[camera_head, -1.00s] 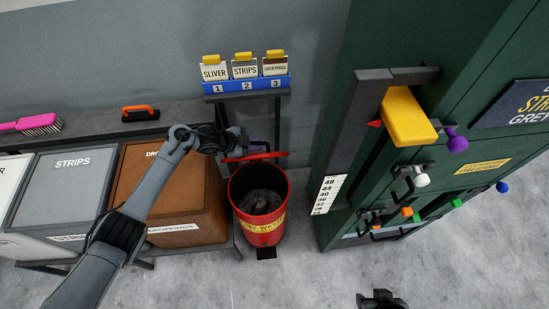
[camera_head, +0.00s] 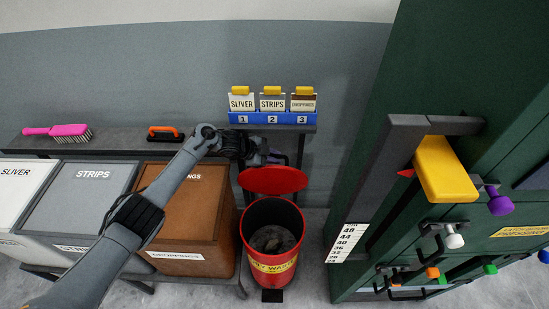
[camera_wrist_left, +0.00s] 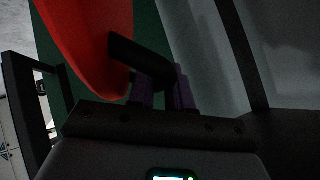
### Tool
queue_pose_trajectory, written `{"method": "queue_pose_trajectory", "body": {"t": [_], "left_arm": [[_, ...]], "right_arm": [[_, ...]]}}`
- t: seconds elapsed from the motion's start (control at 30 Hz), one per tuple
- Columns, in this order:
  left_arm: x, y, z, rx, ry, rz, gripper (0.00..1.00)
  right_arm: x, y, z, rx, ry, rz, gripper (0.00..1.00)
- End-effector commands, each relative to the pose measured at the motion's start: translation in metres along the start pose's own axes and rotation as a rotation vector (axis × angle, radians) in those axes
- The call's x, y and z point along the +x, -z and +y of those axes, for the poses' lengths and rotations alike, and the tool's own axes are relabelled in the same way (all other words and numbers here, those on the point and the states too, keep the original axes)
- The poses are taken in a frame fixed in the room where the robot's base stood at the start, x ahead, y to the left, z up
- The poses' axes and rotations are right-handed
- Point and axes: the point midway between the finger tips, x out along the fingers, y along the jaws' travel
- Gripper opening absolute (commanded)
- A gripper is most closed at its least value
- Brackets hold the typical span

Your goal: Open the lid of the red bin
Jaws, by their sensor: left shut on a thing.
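The red bin (camera_head: 257,247) stands on the floor with its mouth uncovered and dark grey waste (camera_head: 272,239) inside. Its red lid (camera_head: 275,181) is raised behind the mouth, its broad face towards the head camera. My left gripper (camera_head: 268,157) is behind the lid's top edge, partly hidden. In the left wrist view, its purple fingers (camera_wrist_left: 167,91) are closed around the black handle (camera_wrist_left: 140,57) on the lid, which shows as a red slab (camera_wrist_left: 92,38). My right gripper is not in view.
A brown droppings bin (camera_head: 187,228) and a grey strips bin (camera_head: 87,203) stand to the left. A green machine (camera_head: 375,223) with coloured knobs stands to the right. A card rack (camera_head: 272,119) is above the red bin. A black pedal (camera_head: 272,295) is at its foot.

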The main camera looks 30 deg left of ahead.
Motion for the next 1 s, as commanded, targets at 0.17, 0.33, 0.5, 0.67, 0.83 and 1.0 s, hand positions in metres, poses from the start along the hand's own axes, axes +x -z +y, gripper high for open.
{"method": "queue_pose_trajectory", "body": {"t": [0.17, 0.33, 0.5, 0.67, 0.83, 1.0], "left_arm": [[0.001, 0.001, 0.002, 0.0, -0.003, 0.001, 0.25], [0.001, 0.001, 0.001, 0.0, -0.001, 0.001, 0.25], [-0.002, 0.001, 0.0, 0.001, 0.0, 0.001, 0.25], [-0.015, 0.001, 0.0, 0.0, 0.0, 0.0, 0.25], [-0.042, 0.001, -0.001, 0.002, 0.001, -0.001, 0.25], [-0.071, 0.001, 0.0, 0.002, 0.0, -0.001, 0.25]], "right_arm": [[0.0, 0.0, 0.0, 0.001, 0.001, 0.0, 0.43], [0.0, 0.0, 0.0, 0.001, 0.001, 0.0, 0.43], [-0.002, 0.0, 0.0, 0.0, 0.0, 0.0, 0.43], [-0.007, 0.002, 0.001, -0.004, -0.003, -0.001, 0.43], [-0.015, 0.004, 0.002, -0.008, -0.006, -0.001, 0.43], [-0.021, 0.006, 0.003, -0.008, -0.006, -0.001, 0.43]]}}
